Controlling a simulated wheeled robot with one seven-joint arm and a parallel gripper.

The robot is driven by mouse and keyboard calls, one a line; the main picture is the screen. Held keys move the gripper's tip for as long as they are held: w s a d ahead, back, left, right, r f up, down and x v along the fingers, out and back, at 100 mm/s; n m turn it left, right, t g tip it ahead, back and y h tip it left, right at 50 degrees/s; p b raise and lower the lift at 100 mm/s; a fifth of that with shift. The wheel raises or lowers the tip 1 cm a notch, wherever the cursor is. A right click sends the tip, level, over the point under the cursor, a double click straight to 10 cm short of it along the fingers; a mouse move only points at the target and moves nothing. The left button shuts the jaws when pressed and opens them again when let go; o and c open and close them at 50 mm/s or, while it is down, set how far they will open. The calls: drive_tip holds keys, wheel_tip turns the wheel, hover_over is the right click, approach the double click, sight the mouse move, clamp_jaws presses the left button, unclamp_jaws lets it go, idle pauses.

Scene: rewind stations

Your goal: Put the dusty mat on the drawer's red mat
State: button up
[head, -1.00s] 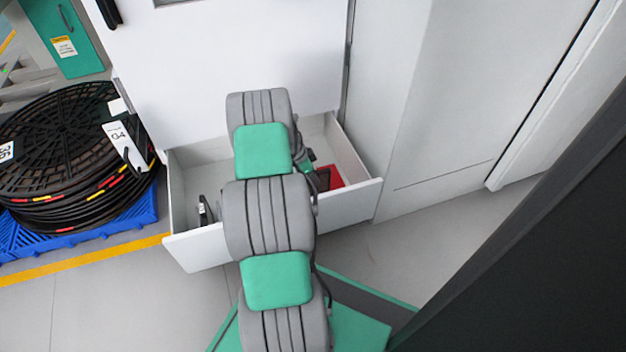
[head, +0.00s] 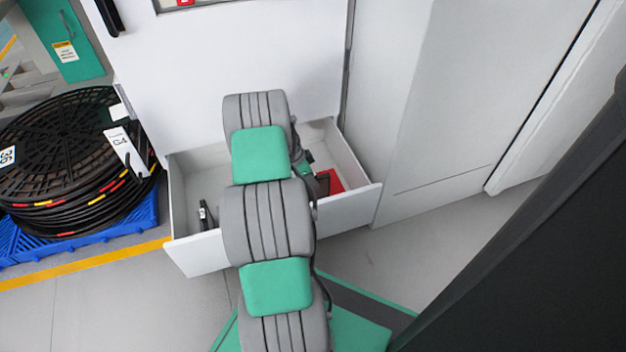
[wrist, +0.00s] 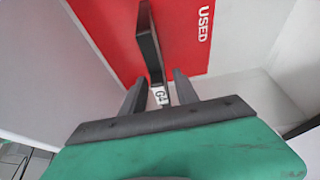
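The red mat (wrist: 110,32), printed "USED", covers part of the drawer floor in the wrist view. Its corner (head: 334,181) shows at the drawer's right in the head view. A narrow dark item (wrist: 149,45) with a white "G4" tag is over the red mat; I cannot tell whether it is the dusty mat or whether it touches the red. My gripper (wrist: 160,77) has its fingers either side of the item's near end, with gaps showing. In the head view my arm hides most of the gripper and part of the drawer (head: 350,205).
Another dark piece with a white tag (head: 205,214) stands at the drawer's left. Black coiled reels (head: 60,160) sit on a blue pallet (head: 110,218) further left. White cabinet walls flank the drawer. Floor at the right is clear.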

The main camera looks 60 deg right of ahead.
drive_tip(key=p+v, duration=0.3)
drive_tip(key=v, duration=0.7)
drive_tip(key=w+a+r+n+t, duration=0.2)
drive_tip(key=w+a+r+n, duration=0.45)
drive_tip(key=a, duration=0.45)
drive_tip(key=w+a+r+n+t, duration=0.1)
drive_tip(key=w+a+r+n, duration=0.5)
drive_tip(key=a, duration=0.4)
drive_tip(key=s+a+r+n+y, duration=0.1)
drive_tip(key=a+n, duration=0.3)
drive_tip(key=a, duration=0.5)
drive_tip(key=s+a+r+n+t+y, duration=0.1)
drive_tip(key=s+a+r+n, duration=0.2)
drive_tip(key=a, duration=0.5)
drive_tip(key=s+a+r+n+t+y, duration=0.1)
drive_tip(key=s+a+r+n, duration=0.1)
drive_tip(key=s+a+n, duration=0.2)
drive_tip(key=a+n, duration=0.3)
drive_tip(key=a, duration=0.2)
drive_tip(key=shift+s+a+r, duration=0.2)
drive_tip(key=shift+a+r, duration=0.1)
drive_tip(key=shift+n, duration=0.25)
